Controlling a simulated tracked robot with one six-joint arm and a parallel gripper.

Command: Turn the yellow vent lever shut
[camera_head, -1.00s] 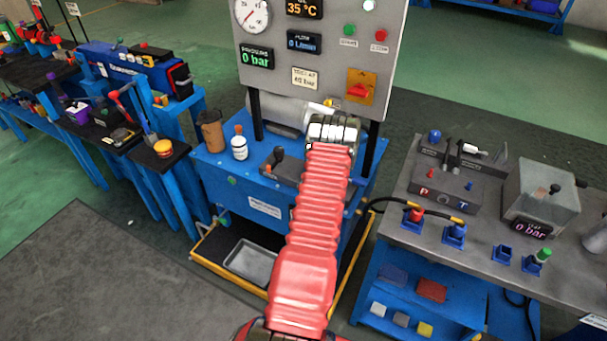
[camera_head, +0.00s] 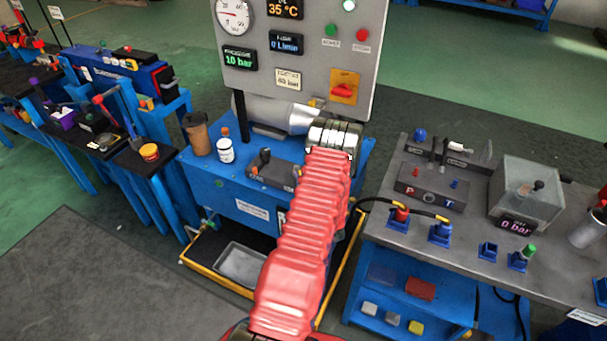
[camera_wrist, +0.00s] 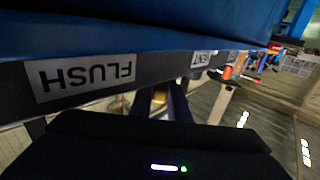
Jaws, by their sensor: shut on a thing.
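My gripper (camera_wrist: 160,100) shows in the wrist view beneath the blue bench edge, its fingers shut around a small yellowish part that I take to be the vent lever (camera_wrist: 159,97). Most of this lever is hidden by the fingers and the dark gripper body, so its angle cannot be told. A VENT label (camera_wrist: 204,58) is on the dark panel to its upper right, and a FLUSH label (camera_wrist: 80,75), upside down, is to its left. In the head view my red arm covers the gripper and the lever.
The blue test stand (camera_head: 215,190) carries a grey gauge panel (camera_head: 300,90), a brown cup (camera_head: 196,134) and a white bottle (camera_head: 225,150). A grey bench (camera_head: 385,235) stands close on the right, with a black hose (camera_head: 375,200) running towards the stand. Floor at lower left is clear.

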